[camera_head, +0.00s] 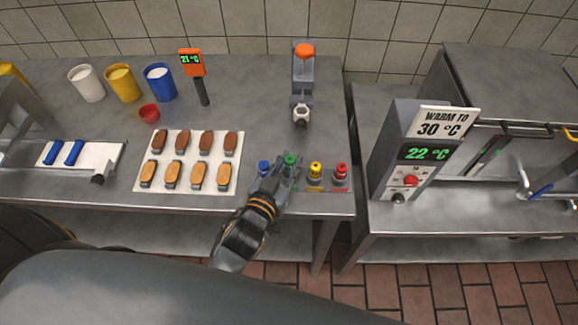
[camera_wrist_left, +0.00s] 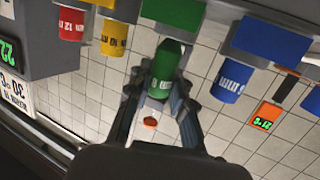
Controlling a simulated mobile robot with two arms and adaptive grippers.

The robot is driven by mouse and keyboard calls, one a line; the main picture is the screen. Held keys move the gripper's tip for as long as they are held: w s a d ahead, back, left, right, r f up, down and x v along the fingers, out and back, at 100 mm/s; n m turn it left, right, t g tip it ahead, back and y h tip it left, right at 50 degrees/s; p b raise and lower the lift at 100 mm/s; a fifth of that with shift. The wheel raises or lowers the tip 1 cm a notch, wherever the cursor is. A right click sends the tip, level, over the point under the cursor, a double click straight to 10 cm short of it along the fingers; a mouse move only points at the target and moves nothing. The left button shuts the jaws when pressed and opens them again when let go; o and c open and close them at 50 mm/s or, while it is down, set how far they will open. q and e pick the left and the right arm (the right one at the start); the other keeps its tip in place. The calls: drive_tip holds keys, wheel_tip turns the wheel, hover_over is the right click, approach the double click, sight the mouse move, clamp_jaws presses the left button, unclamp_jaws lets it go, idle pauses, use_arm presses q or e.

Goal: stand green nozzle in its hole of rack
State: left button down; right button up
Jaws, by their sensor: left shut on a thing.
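My left gripper (camera_head: 280,177) is shut on the green nozzle (camera_head: 290,159) at the nozzle rack (camera_head: 327,188), between the blue nozzle (camera_head: 264,167) and the yellow nozzle (camera_head: 315,169). In the left wrist view the green nozzle (camera_wrist_left: 165,62) sits between the fingertips, close to the rack's green patch (camera_wrist_left: 176,12). It looks somewhat tilted there. Whether its end is inside the hole is hidden. The red nozzle (camera_head: 341,170) stands at the rack's right end. My right gripper is not in view.
A white sheet (camera_head: 187,189) with several brown and tan cookies lies left of the rack. A grey dispenser with an orange top (camera_head: 304,50) stands behind the rack. A warming unit (camera_head: 407,150) reading 22 °C stands on the right counter, across a gap.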

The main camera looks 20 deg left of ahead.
use_arm(q)
wheel_tip(320, 180, down, 2)
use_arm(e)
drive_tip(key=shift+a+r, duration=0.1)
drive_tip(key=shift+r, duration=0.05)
use_arm(q)
drive_tip(key=shift+f, duration=0.2)
drive_tip(key=c, duration=1.2)
unclamp_jaws()
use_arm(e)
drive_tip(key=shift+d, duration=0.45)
